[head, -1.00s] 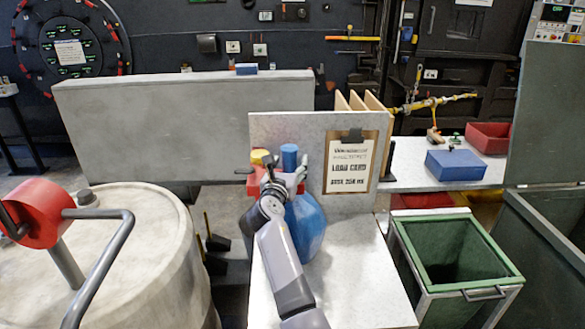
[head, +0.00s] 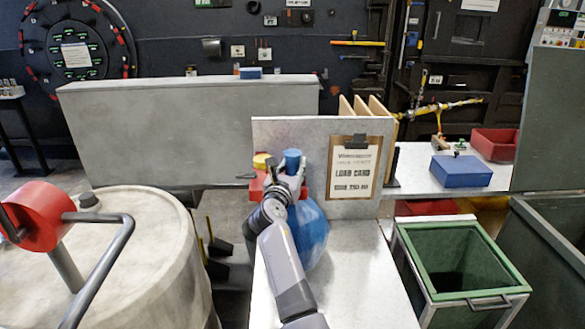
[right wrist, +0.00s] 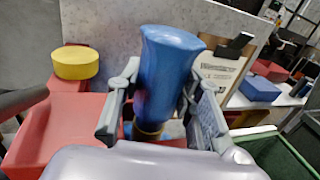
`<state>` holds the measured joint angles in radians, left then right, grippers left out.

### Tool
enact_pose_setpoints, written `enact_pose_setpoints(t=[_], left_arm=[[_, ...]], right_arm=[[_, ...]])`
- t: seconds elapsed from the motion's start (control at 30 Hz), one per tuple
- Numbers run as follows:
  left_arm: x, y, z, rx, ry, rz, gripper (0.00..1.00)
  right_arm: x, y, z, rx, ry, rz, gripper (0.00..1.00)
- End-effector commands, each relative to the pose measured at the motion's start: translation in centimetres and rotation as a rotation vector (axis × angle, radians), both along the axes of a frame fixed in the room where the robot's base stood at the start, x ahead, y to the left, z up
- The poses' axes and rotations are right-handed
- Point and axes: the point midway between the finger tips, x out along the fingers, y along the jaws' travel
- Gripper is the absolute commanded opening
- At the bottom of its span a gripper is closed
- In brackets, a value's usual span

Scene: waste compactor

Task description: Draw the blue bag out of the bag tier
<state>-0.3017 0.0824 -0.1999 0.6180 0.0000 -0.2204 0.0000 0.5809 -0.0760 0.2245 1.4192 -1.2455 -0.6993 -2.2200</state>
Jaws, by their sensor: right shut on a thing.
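The blue bag (head: 312,235) stands on the light counter in front of an upright grey panel, its rounded body partly hidden by my right arm. My right gripper (head: 287,176) is shut on the bag's narrow neck, whose top sticks up above the fingers. In the right wrist view the blue neck (right wrist: 168,75) stands between the two grey fingers of the gripper (right wrist: 150,112), with a tan band lower down. A red block (right wrist: 62,110) with a yellow round piece (right wrist: 77,63) sits just left of the neck. My left gripper is not in view.
A load card clipboard (head: 353,168) hangs on the panel right of the bag. A green open bin (head: 505,278) stands to the right. A blue box (head: 461,172) and red tray (head: 494,145) lie on the back shelf. A large drum (head: 150,265) fills the left.

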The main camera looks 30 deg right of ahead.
Motion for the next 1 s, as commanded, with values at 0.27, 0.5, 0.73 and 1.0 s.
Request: enact_pose_setpoints(t=[0.27,0.5,0.73,1.0], left_arm=[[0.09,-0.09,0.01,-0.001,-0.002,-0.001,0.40],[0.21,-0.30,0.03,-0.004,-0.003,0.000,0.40],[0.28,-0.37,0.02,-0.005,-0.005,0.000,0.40],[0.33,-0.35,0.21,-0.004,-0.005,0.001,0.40]], right_arm=[[0.01,0.01,0.01,0.000,0.000,0.000,0.06],[0.00,0.01,0.02,-0.001,-0.001,0.000,0.00],[0.00,0.01,0.03,-0.001,-0.001,0.000,0.00],[0.03,0.01,0.51,-0.005,-0.006,0.001,0.00]])
